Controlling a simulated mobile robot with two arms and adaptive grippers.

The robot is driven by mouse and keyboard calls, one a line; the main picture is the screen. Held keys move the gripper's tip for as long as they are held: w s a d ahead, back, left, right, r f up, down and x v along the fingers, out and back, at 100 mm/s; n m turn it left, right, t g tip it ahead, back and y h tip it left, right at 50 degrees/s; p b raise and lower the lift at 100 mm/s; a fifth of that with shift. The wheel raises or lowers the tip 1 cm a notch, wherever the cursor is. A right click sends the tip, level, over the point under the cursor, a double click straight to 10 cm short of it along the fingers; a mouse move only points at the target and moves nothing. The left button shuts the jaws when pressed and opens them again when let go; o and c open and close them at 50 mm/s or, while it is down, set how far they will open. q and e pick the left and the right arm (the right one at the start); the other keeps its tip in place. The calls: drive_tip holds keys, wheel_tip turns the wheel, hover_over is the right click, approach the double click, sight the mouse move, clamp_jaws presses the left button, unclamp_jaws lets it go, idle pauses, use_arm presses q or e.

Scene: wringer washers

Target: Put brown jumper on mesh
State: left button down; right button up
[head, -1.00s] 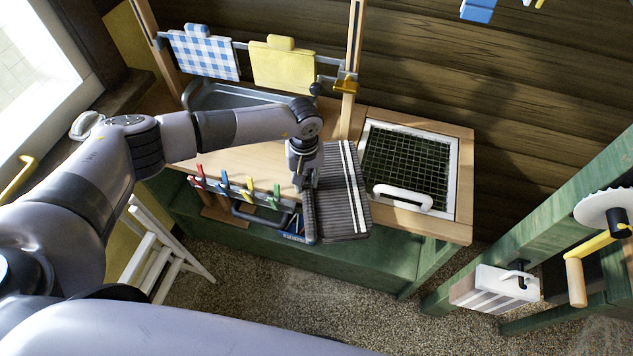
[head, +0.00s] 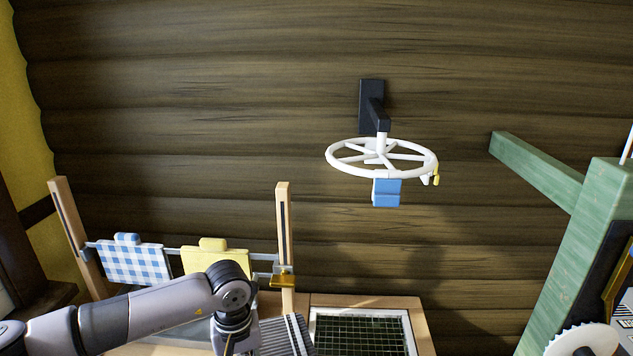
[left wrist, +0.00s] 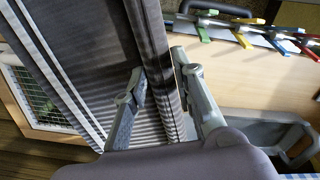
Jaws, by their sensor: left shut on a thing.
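The brown jumper shows as a flat, dark grey-brown ribbed garment with white stripes (head: 282,337), low in the head view. It fills much of the left wrist view (left wrist: 90,65). My left gripper (left wrist: 160,72) is shut on its edge, one finger on each side. The mesh (head: 361,336), a dark green wire grid in a white frame, lies just right of the jumper in the head view; its near part is cut off. A corner of the mesh also shows in the left wrist view (left wrist: 35,92). My right gripper is not in view.
A blue checked cloth (head: 134,263) and a yellow cloth (head: 213,262) hang on a rail between wooden posts. A white wheel rack (head: 383,158) with a blue piece sticks out from the wall. Coloured pegs (left wrist: 242,40) line the counter edge. A green frame stands right.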

use_arm(q)
drive_tip(key=s+a+r+m, duration=0.1)
drive_tip(key=s+r, duration=0.2)
drive_tip(key=s, duration=0.4)
drive_tip(key=s+a+r+m+b, duration=0.1)
drive_tip(key=s+a+r+m, duration=0.1)
drive_tip(key=s, duration=0.5)
drive_tip(key=shift+a+r+m, duration=0.2)
drive_tip(key=shift+r+m, duration=0.1)
drive_tip(key=shift+r, duration=0.6)
